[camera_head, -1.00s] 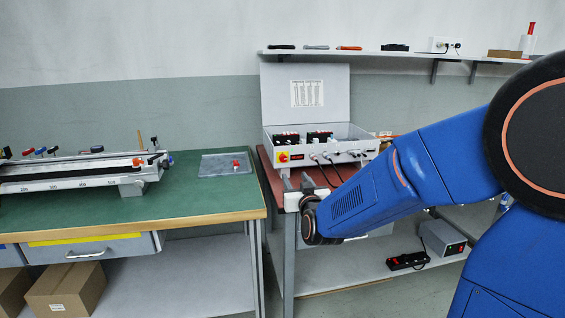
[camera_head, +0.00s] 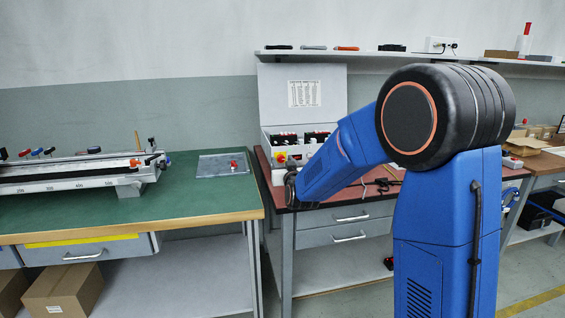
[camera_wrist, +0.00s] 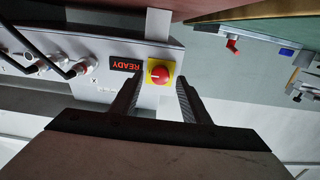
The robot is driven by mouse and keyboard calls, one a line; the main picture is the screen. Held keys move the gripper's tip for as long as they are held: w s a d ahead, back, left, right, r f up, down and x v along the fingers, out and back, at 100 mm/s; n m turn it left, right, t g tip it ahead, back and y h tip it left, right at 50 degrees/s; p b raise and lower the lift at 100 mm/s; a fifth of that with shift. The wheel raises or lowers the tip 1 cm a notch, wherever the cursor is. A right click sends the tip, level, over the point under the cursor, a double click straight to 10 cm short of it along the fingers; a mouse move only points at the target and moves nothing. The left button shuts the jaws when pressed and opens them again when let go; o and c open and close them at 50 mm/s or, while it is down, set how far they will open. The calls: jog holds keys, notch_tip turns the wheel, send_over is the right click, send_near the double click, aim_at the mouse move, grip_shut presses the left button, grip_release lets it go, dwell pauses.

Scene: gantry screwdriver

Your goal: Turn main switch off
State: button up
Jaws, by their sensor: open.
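The main switch (camera_wrist: 159,73) is a red round knob on a yellow square plate, on the front of the grey control box. In the wrist view it sits between the two fingertips of my open gripper (camera_wrist: 157,92), with space on both sides. I cannot tell how far the fingers are from the panel. A lit display (camera_wrist: 125,65) reading READY is beside the knob. In the head view the switch (camera_head: 280,158) shows on the control box (camera_head: 300,108), at its lower left corner. My gripper is mostly hidden by my arm there.
Cables with plugs (camera_wrist: 62,65) leave the box's front on the display's side. The box stands on a red-topped bench (camera_head: 340,198). A green-topped bench (camera_head: 180,215) with a clear tray (camera_head: 222,167) is at the left. A gap separates the benches.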

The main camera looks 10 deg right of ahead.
jog(key=shift+w, duration=0.5)
jog(key=c, duration=1.1)
jog(key=shift+o, duration=0.2)
